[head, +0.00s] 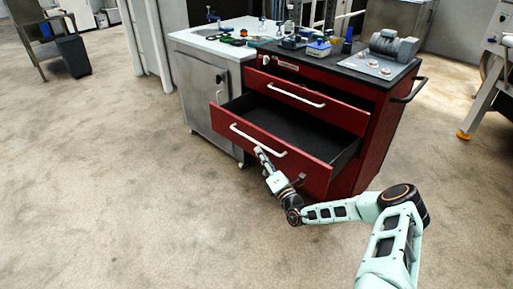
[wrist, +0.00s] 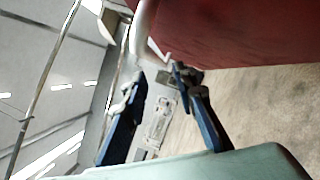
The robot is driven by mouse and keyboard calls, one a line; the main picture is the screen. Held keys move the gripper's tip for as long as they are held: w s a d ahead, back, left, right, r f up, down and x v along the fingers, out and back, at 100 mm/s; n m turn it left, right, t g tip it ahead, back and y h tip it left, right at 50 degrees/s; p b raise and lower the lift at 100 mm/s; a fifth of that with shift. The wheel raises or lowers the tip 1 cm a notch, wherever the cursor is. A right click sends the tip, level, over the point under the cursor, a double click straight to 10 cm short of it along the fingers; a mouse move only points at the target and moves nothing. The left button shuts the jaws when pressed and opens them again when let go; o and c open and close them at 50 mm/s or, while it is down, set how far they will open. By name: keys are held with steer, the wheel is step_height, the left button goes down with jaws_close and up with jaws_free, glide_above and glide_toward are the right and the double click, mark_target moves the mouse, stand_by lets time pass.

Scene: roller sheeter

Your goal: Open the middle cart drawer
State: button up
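The red cart (head: 373,150) stands in the middle of the head view. Its middle drawer (head: 318,174) is pulled well out, showing an empty dark inside. The drawer's pale bar handle (head: 240,133) runs across its front. My gripper (head: 260,153) is at the right part of this handle. In the wrist view, my gripper's dark fingers (wrist: 158,76) are spread apart, with a visible gap between them. The pale handle (wrist: 141,35) shows near the fingertips, and the red drawer front (wrist: 240,30) is at the upper right. Whether a finger touches the handle is unclear.
Tools and small parts lie on the cart top (head: 345,62). A grey cabinet (head: 203,97) with a white top adjoins the cart at left. The floor (head: 120,190) in front and to the left is clear.

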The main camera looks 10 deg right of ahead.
steer(key=v, duration=0.6)
stand_by(0.3)
